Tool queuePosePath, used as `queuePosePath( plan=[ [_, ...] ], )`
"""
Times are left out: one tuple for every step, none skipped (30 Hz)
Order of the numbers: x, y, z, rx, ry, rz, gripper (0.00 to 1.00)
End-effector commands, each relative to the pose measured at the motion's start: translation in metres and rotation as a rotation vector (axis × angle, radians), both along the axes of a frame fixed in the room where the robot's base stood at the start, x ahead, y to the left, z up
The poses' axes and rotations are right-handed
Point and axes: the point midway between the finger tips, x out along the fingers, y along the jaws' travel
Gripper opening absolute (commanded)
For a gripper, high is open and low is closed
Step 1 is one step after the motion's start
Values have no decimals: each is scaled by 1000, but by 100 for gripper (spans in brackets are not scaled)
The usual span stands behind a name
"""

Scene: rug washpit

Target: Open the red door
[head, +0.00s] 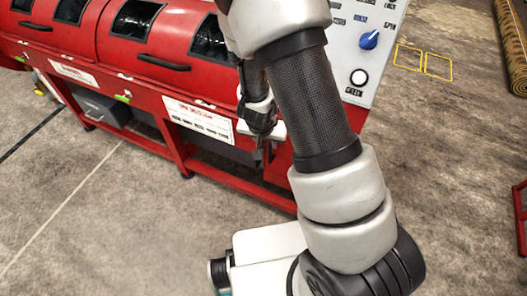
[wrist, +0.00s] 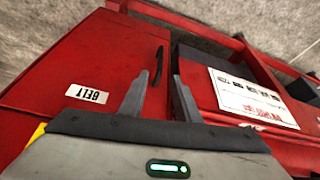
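The red door (wrist: 70,62) fills the left of the wrist view. It is a flat panel with a white "BELT" label (wrist: 87,94), upside down in this view, and looks shut. Its short black handle (wrist: 158,66) sits near the right edge. My gripper (wrist: 161,76) is open, its two grey fingers apart, with the handle showing between and just beyond the fingertips. I cannot tell whether they touch it. In the head view my gripper (head: 259,158) points down at the front of the red machine; the labelled door cannot be made out there, where my arm blocks the view.
The red machine (head: 140,100) has lids with windows and black handles (head: 163,63) on top. A control panel (head: 365,45) with a blue knob (head: 369,40) stands behind my arm. A white notice (wrist: 252,97) is right of the door. Grey floor (head: 90,220) is open in front.

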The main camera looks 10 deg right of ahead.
Motion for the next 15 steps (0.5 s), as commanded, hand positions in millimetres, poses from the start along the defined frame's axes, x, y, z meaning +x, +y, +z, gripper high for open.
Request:
queuePosePath(
  plan=[
    [3,-2,-13,1,2,-2,29],
    [5,-3,-19,2,1,-2,29],
    [7,-4,-27,1,3,-2,29],
    [9,-5,-34,1,3,-2,29],
    [12,-6,-40,2,2,-2,29],
    [15,-8,-48,2,2,-2,29],
    [17,-9,-54,2,2,-3,29],
    [20,-10,-60,2,3,-2,29],
    [23,-11,-68,3,3,-3,29],
    [25,-12,-74,3,3,-3,29],
    [27,-13,-80,2,3,-2,29],
    [31,-15,-88,2,2,-2,29],
    [33,-16,-94,2,3,-2,29],
    [35,-17,-99,3,2,-1,29],
    [38,-18,-107,3,3,-1,29]
  ],
)
